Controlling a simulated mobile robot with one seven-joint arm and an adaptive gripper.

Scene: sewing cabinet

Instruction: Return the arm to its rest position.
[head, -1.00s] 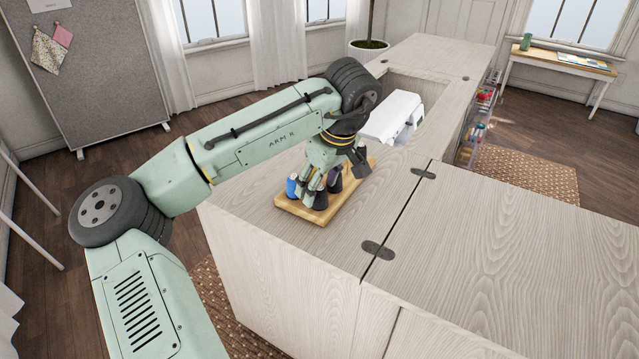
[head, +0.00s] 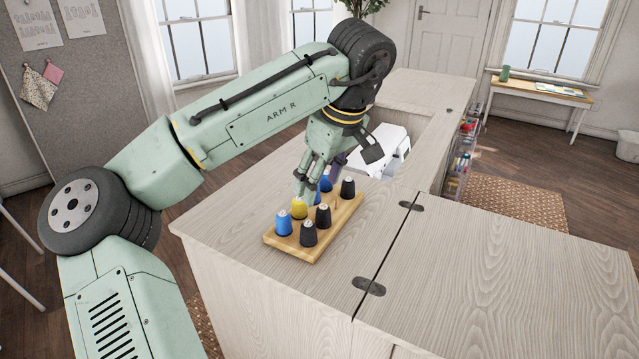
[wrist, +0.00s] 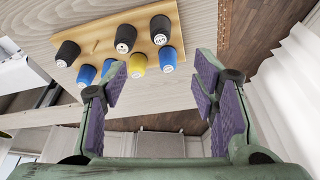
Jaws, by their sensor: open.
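My gripper (head: 322,165) is open above the wooden thread board (head: 270,238) in the head view. In the wrist view my gripper (wrist: 160,85) shows its two purple-padded fingers spread apart with nothing between them. The board (wrist: 95,44) holds several spools standing in rows: black ones (head: 308,234), blue ones (head: 283,223) and a yellow one (head: 299,208). In the head view the fingers overlap the back of the board and partly hide a blue spool there. In the wrist view the spools lie beyond the fingertips, apart from them.
A white sewing machine (head: 392,150) sits in the recess behind the board. The pale wood cabinet top (head: 500,265) is clear at the right, with dark hinges (head: 369,286) along its seam. A pinboard (head: 60,120) stands at the left.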

